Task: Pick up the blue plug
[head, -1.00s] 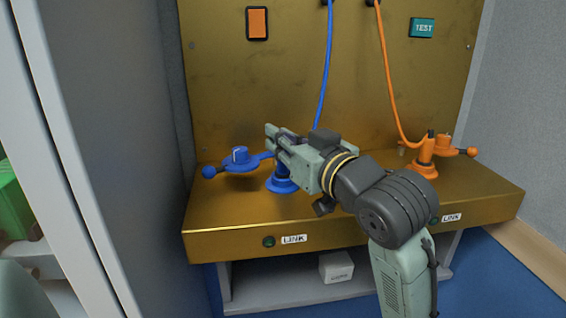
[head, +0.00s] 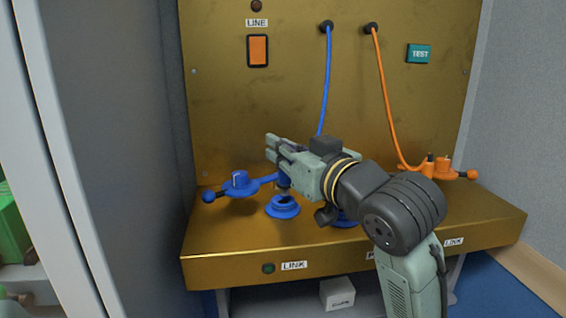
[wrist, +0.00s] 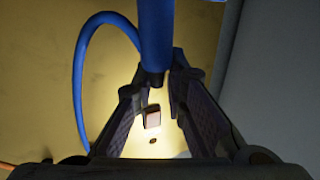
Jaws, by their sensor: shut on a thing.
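My gripper (head: 274,148) is shut on the blue plug (head: 284,181), which is mostly hidden behind the fingers in the head view. The plug's lower end is above the blue round socket (head: 283,206) on the brass ledge, with a small gap showing. In the wrist view the plug is a thick blue cylinder (wrist: 155,38) between the finger tips (wrist: 160,82). The blue cable (head: 325,85) runs from the plug up to the back panel. A blue swing arm with a knob (head: 240,182) is just left of the plug.
A second blue socket (head: 344,219) is partly hidden by my arm. Orange fittings (head: 440,168) with an orange cable (head: 389,105) stand at the right of the ledge (head: 225,245). The panel (head: 230,105) rises behind. Side walls flank it.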

